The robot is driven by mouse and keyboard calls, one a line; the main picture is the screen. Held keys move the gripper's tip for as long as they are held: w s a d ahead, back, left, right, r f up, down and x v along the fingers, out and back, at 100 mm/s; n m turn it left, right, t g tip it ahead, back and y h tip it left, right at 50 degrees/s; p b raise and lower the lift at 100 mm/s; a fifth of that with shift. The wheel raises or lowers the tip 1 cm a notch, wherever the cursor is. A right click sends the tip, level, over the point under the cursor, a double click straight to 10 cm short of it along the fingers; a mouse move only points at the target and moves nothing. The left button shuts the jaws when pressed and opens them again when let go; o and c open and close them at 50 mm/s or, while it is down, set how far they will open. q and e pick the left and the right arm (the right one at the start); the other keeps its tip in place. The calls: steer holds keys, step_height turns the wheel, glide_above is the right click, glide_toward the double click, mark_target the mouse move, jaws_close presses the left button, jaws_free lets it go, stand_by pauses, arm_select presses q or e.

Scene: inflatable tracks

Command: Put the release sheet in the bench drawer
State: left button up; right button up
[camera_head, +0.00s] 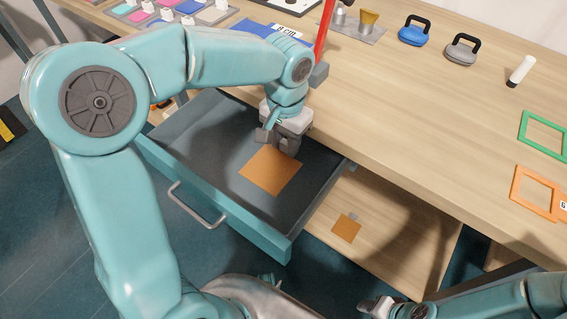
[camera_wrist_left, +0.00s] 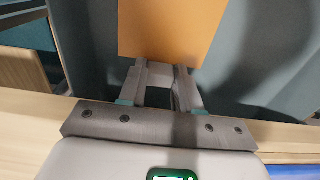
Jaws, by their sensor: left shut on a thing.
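The release sheet, a flat orange-tan square (camera_head: 270,172), is over the open bench drawer, inside its outline. My left gripper (camera_head: 284,145) is shut on the sheet's near-bench edge, above the drawer. In the left wrist view the sheet (camera_wrist_left: 170,30) extends out from between the fingers (camera_wrist_left: 162,85). The teal drawer (camera_head: 206,203) is pulled out under the bench and has a grey floor and a metal bar handle (camera_head: 197,207). I cannot tell whether the sheet touches the drawer floor. My right gripper (camera_head: 376,306) is low at the bottom edge, its jaws unclear.
A smaller orange square (camera_head: 346,228) lies on the wooden lower shelf.

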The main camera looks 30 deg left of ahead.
mark_target(285, 162)
arm_select(q)
step_height(285, 162, down, 8)
steer(key=shift+r+b, duration=0.2)
steer(key=shift+b, duration=0.55)
steer(key=shift+r, duration=0.1)
steer(key=shift+f, duration=0.25)
steer(key=o, duration=1)
steer(key=shift+r, duration=0.1)
